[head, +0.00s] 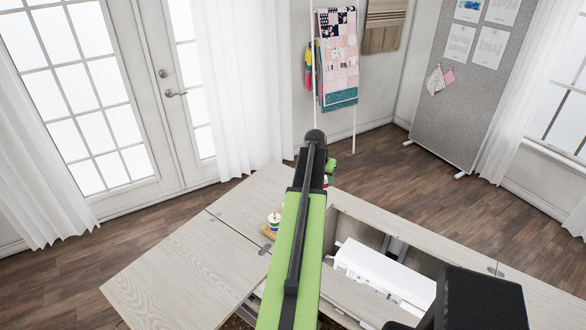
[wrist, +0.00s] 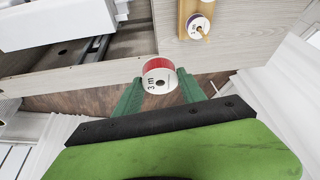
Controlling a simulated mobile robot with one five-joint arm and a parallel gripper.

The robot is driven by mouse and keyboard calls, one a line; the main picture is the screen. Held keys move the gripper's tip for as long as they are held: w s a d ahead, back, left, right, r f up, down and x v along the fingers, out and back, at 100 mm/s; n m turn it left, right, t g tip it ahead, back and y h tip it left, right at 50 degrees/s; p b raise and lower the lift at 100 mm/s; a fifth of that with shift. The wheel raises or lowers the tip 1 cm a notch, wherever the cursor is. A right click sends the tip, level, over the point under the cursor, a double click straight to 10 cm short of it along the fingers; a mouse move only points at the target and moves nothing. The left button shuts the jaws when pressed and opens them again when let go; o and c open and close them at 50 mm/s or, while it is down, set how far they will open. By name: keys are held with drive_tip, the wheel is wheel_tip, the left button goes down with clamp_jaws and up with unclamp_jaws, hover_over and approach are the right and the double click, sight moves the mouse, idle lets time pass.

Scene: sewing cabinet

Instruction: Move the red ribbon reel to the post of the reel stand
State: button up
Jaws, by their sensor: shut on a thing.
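The red ribbon reel (wrist: 158,70) has a white end face with black lettering and a dark centre hole. My gripper (wrist: 158,88) is shut on it, with a green finger at either side. In the head view the reel (head: 326,182) shows only as a small red and white bit beside my arm, which hides most of my gripper. The wooden reel stand (wrist: 184,12) is at the upper right of the wrist view, apart from the held reel. In the head view the stand (head: 267,233) is left of my arm, partly hidden by it.
A white-ended reel with a purple edge (wrist: 196,24) sits on the stand, with a wooden post tip (wrist: 203,33) showing at it. The pale wooden cabinet top (head: 185,265) is clear at left. A white machine (head: 385,270) lies in the open well at right.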

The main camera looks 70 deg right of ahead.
drive_tip(key=w+d, duration=0.3)
drive_tip(key=w, duration=0.7)
drive_tip(key=f+b, duration=0.5)
drive_tip(key=shift+w+d+f, duration=0.1)
drive_tip(key=shift+w, duration=0.1)
drive_tip(key=shift+f, duration=0.15)
drive_tip(key=shift+f+b, duration=0.75)
drive_tip(key=shift+b, duration=0.15)
drive_tip(key=shift+f, duration=0.15)
drive_tip(key=shift+f+b, duration=1.2)
drive_tip(key=shift+b, duration=0.15)
drive_tip(key=shift+f, duration=0.1)
